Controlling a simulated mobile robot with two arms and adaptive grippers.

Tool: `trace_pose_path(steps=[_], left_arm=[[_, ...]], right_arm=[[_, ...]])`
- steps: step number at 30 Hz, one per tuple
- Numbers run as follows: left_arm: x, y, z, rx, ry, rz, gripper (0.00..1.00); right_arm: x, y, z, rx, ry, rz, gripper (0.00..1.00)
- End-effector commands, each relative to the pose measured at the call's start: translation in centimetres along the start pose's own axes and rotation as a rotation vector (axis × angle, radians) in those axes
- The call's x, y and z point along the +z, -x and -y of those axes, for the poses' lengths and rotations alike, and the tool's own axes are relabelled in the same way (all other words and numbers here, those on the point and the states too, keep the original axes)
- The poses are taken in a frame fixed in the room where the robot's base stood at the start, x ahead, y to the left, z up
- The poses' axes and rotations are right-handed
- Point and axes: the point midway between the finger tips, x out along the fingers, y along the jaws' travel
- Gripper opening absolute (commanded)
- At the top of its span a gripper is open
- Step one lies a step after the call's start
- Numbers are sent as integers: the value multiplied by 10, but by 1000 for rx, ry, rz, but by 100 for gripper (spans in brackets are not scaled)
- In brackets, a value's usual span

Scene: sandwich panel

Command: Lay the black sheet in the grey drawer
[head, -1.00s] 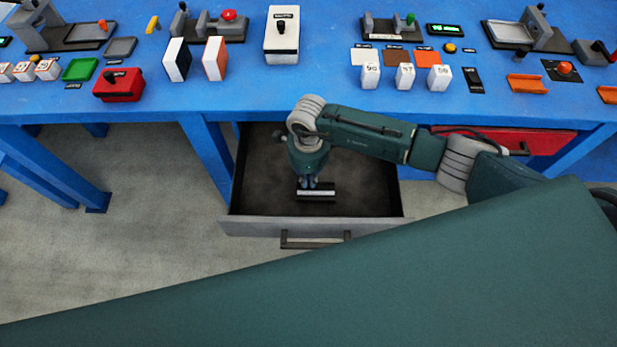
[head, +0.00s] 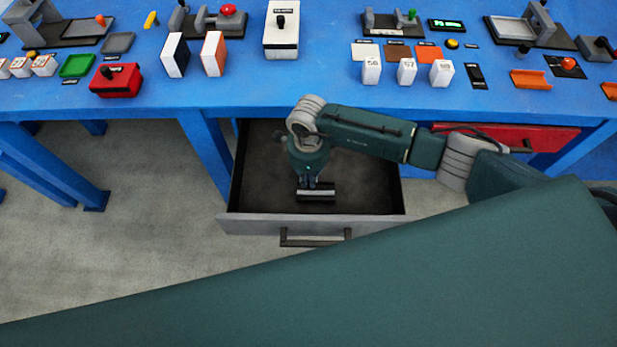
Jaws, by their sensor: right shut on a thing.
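The grey drawer (head: 262,226) is pulled open below the blue bench, with its dark inside showing. My right gripper (head: 311,181) points down into the drawer opening and is shut on the black sheet (head: 316,197). The sheet looks like a small dark piece with a pale stripe, over the front part of the drawer floor. I cannot tell whether it touches the floor. Its upper edge is partly hidden by the fingers. My left gripper is not in view.
The blue bench (head: 330,85) carries several blocks, presses and switches. A red closed drawer (head: 555,138) lies to the right, behind my arm. The drawer floor around the gripper is bare. A red box (head: 117,82) stands near the bench's front edge.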

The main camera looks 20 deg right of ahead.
Motion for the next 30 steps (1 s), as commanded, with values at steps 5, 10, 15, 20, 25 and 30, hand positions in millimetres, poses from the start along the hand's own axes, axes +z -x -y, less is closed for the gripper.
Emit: trace_pose_path(steps=[5, 10, 15, 20, 25, 30], left_arm=[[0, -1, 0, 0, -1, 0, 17], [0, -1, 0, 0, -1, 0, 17], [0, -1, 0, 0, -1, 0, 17], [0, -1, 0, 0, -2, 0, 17], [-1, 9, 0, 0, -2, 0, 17], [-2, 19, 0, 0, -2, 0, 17]], right_arm=[[0, -1, 0, 0, -1, 0, 0], [0, -1, 0, 0, -1, 0, 21], [0, -1, 0, 0, -1, 0, 31], [0, -1, 0, 0, -1, 0, 31], [0, 11, 0, -1, 0, 0, 31], [0, 26, 0, -1, -1, 0, 31]])
